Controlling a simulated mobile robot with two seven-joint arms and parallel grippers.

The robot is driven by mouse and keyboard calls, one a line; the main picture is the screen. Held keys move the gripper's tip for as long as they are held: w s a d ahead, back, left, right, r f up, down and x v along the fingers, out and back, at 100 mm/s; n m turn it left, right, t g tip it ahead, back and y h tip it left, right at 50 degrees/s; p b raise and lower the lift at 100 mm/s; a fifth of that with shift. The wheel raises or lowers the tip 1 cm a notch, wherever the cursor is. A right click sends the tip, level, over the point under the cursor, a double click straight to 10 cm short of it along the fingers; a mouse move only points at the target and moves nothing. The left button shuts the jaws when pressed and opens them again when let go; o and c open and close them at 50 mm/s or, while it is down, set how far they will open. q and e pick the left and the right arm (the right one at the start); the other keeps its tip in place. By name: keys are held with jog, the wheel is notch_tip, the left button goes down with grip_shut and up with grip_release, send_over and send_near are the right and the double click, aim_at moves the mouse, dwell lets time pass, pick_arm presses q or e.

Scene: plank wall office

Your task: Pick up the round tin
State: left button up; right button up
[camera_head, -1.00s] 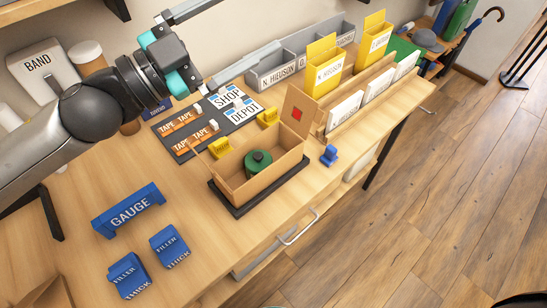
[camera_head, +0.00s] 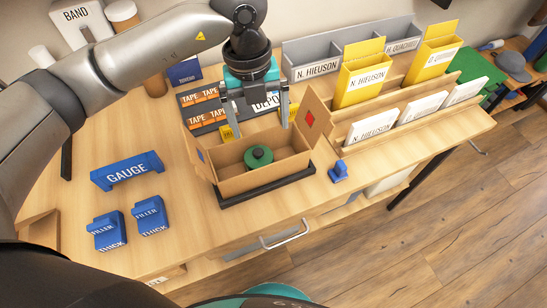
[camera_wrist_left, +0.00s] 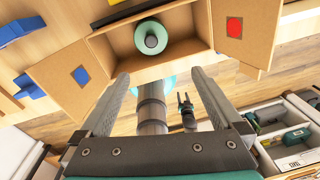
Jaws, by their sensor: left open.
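The round tin (camera_head: 258,157) is green with a dark knob on top. It sits inside an open cardboard box (camera_head: 236,184) on a dark tray (camera_head: 284,183). The tin also shows in the left wrist view (camera_wrist_left: 151,38), inside the box (camera_wrist_left: 184,19) between its spread flaps. My left gripper (camera_head: 258,130) is open and empty, fingers pointing down, above the back side of the box. In the left wrist view its two fingers (camera_wrist_left: 160,75) are spread, with the tin beyond their tips. My right gripper is not clearly seen in the head view.
Box flaps stand up at left and right, the right one with a red mark (camera_head: 310,119). Blue gauge block (camera_head: 127,171), blue filler blocks (camera_head: 150,216) and a small blue stamp-like piece (camera_head: 339,171) lie around. Yellow bins (camera_head: 360,77) and white card holders (camera_head: 372,126) stand right.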

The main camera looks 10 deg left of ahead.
aim_at(258, 151)
pick_arm(q)
jog(key=shift+n+y, duration=0.3)
jog(key=shift+y, duration=0.2)
jog(key=f, duration=0.3)
jog(key=a+f+b, duration=0.1)
jog(key=f, duration=0.5)
jog(key=shift+w+a+f, duration=0.2)
jog(key=shift+w, duration=0.2)
jog(key=shift+w+d+f+b, duration=0.1)
jog(key=shift+f+b, duration=0.25)
jog(key=shift+f, duration=1.15)
jog(key=shift+w+f+b, duration=0.1)
jog(key=shift+f+b, duration=0.25)
jog(key=shift+f, duration=1.1)
jog(key=shift+c, duration=0.2)
jog(key=shift+r, duration=0.1)
jog(key=c, duration=1.5)
jog(key=shift+o, duration=0.2)
